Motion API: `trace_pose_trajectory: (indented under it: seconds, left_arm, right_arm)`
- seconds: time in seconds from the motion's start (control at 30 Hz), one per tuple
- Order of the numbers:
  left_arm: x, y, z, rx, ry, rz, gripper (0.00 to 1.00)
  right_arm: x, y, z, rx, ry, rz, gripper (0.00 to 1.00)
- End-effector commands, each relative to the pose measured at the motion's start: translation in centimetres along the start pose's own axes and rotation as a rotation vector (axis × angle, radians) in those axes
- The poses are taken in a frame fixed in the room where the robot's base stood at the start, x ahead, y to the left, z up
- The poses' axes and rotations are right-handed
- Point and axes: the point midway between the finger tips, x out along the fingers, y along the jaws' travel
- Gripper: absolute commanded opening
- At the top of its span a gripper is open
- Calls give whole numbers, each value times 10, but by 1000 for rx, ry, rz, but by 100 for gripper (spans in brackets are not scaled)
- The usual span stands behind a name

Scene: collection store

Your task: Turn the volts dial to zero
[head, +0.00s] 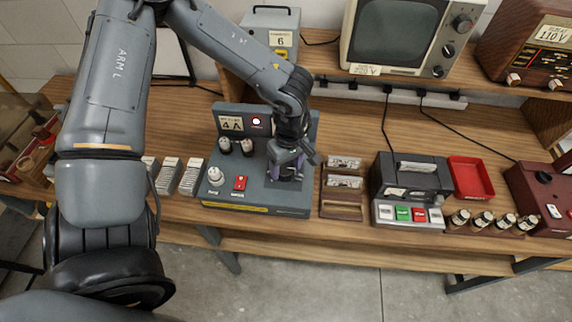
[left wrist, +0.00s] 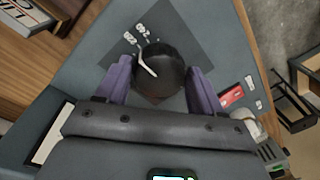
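A grey control unit (head: 262,198) stands on the wooden bench, with a raised back panel, a "4 A" card and a small lit round indicator. My left gripper (head: 287,170) is lowered over its right part and hides the dial there from the head view. In the left wrist view, a round black dial (left wrist: 165,76) with a white pointer line sits between the purple fingers of my left gripper (left wrist: 161,80). The fingers flank it with no clear gap on either side. My right gripper is in neither view.
A white knob (head: 215,176), a red switch (head: 240,183) and two black knobs (head: 235,146) are also on the unit. Card stacks (head: 168,176) lie left; a wooden rack (head: 342,188) and button box (head: 410,214) stand right. A monitor (head: 394,33) is on the shelf behind.

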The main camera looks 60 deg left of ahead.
Motion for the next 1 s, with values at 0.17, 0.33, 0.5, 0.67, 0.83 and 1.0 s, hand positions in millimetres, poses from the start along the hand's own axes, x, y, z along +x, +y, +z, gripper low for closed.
trace_pose_trajectory:
  seconds: [0.17,0.33,0.5,0.67,0.83,1.0]
  left_arm:
    - [0,0,0,0,0,0,39]
    - [0,0,0,-2,0,0,30]
    - [0,0,0,-30,-3,1,30]
    - [2,1,0,-98,-8,0,30]
    - [2,1,-1,-221,-17,1,30]
    - [2,2,-1,-375,-28,0,30]
  right_arm:
    - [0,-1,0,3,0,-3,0]
    - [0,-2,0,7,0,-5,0]
    - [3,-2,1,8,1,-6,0]
    - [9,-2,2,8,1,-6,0]
    - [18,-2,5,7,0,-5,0]
    - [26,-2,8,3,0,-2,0]
